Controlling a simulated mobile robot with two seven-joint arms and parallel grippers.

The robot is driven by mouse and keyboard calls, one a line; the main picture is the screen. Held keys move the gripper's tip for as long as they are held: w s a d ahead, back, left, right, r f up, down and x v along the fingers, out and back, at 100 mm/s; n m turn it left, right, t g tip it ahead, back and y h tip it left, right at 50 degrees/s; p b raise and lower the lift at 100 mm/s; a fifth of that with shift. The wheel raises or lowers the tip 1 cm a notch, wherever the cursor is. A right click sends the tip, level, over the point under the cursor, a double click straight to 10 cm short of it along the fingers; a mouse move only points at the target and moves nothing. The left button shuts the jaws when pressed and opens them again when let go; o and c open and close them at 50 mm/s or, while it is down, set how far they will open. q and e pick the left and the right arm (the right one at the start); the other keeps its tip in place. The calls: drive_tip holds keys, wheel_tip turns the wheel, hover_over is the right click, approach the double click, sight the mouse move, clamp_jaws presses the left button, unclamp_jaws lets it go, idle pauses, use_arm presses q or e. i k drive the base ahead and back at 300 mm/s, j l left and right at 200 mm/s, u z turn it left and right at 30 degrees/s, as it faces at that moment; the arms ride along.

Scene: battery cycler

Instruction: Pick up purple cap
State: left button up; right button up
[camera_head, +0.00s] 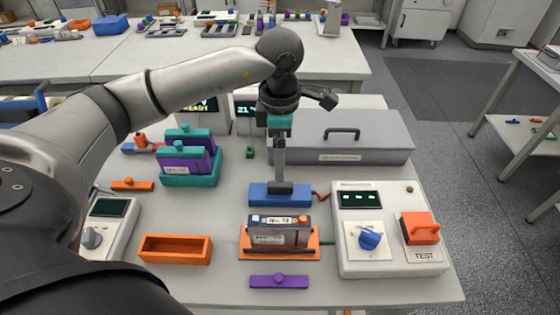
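A flat purple cap (279,281) with a small round knob lies on the table near its front edge. It is just in front of an orange tray (312,252) that holds a dark battery pack (280,232). My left gripper (281,180) points down over a blue block (265,196) behind the battery pack, well behind the cap and apart from it. Its fingers are seen narrow-on, so their opening is unclear, and I cannot tell whether the tip touches the block. My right gripper is not in view.
An empty orange tray (175,258) lies left of the cap. A white tester (380,262) with a blue knob and an orange switch stands to the right. A teal rack (190,181) with purple packs and a grey lidded case (345,145) are behind. Table around the cap is clear.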

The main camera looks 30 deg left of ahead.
sight(278, 281)
drive_tip(key=u, duration=1.05)
